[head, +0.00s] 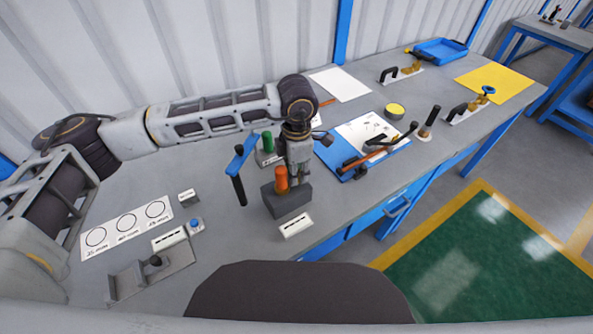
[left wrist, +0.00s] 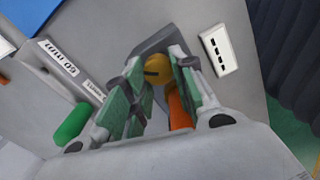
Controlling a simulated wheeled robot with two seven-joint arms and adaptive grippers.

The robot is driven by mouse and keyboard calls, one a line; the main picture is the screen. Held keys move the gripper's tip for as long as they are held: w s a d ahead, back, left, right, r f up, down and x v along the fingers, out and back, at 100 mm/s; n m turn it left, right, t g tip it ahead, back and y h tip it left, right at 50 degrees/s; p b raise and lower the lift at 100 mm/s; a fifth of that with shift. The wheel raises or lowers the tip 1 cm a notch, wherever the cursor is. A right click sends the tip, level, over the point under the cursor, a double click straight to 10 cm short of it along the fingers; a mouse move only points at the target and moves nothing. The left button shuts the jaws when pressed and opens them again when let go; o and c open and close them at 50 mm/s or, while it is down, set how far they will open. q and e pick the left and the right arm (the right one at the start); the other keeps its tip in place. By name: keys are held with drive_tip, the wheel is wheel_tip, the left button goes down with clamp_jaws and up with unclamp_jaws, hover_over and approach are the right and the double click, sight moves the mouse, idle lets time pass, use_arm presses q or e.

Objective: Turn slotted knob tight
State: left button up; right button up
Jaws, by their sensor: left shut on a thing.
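The slotted knob (left wrist: 157,68) is a round yellow-gold piece with a dark slot, seen in the left wrist view on a dark grey block. My left gripper (left wrist: 160,62) has its fingertips on either side of the knob and is shut on it. In the head view the left gripper (head: 297,178) points down over the dark grey block (head: 289,204), and the knob is hidden there. An orange upright cylinder (head: 281,180) stands right beside the fingers; it also shows in the left wrist view (left wrist: 178,112), partly covered by a finger. My right gripper is not in view.
A green cylinder (head: 267,142) stands behind. A white label (head: 297,226) lies in front. A card with circles (head: 127,228) lies far left.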

use_arm(q)
drive_tip(key=o, duration=1)
drive_tip(key=shift+o, duration=0.2)
wheel_tip(320, 180, up, 12)
idle(0.4)
